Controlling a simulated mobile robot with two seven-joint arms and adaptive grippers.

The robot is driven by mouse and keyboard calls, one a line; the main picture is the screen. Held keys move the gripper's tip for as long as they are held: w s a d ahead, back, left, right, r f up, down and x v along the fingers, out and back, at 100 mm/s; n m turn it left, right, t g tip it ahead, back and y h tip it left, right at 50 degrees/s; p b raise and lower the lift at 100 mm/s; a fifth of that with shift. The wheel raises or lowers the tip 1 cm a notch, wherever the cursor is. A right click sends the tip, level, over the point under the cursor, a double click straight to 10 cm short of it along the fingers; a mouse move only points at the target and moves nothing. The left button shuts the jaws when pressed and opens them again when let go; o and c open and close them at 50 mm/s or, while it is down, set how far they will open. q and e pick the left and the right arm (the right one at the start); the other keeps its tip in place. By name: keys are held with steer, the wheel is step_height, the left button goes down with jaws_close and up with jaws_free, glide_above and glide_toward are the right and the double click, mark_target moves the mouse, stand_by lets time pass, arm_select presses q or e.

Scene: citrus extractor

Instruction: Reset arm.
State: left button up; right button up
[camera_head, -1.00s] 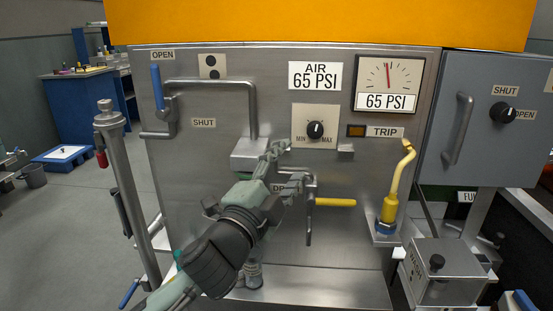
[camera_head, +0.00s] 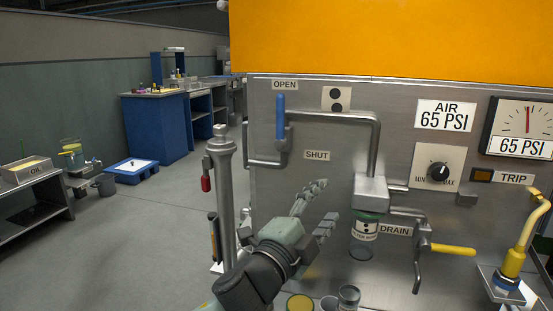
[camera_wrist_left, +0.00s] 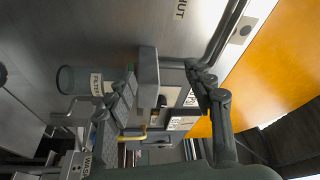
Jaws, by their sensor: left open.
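My left gripper (camera_head: 323,204) is open and empty, in front of the steel panel (camera_head: 300,195). In the head view it shows left of the filter (camera_head: 364,240), a clear bowl under a grey block (camera_head: 370,191). In the left wrist view the open fingers (camera_wrist_left: 163,78) spread across the picture, with the filter bowl (camera_wrist_left: 75,80) beyond them. My right gripper is not in view.
A yellow drain handle (camera_head: 453,250) points right from the panel. A grey post (camera_head: 222,195) stands left of the panel. Several round containers (camera_head: 300,302) are below the gripper. The floor (camera_head: 150,225) at left is clear out to a dark shelf (camera_head: 35,200).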

arm_select(q)
steer(key=a+f+n+g+y, duration=0.4)
steer(key=a+f+n+y, duration=0.6)
steer(key=a+f, duration=1.9)
steer(key=s+a+f+n+g+y, duration=0.3)
steer(key=s+a+f+n+g, duration=0.1)
steer(key=s+a+f, duration=0.75)
steer(key=s+a+f+n+g+y, duration=0.3)
steer(key=s+a+f+g, duration=0.35)
steer(key=s+a, duration=0.8)
steer(key=s+d+f+n+h, duration=0.1)
steer(key=d+f+h, duration=0.1)
steer(key=d, duration=0.8)
steer(key=s+d+f+n+t+h, duration=0.1)
steer(key=d+f, duration=0.3)
steer(key=d, duration=0.6)
steer(key=shift+s+f+n+h, duration=0.3)
steer(key=shift+f+n+h, duration=0.1)
steer(key=shift+h, duration=0.1)
steer(key=shift+t, duration=0.25)
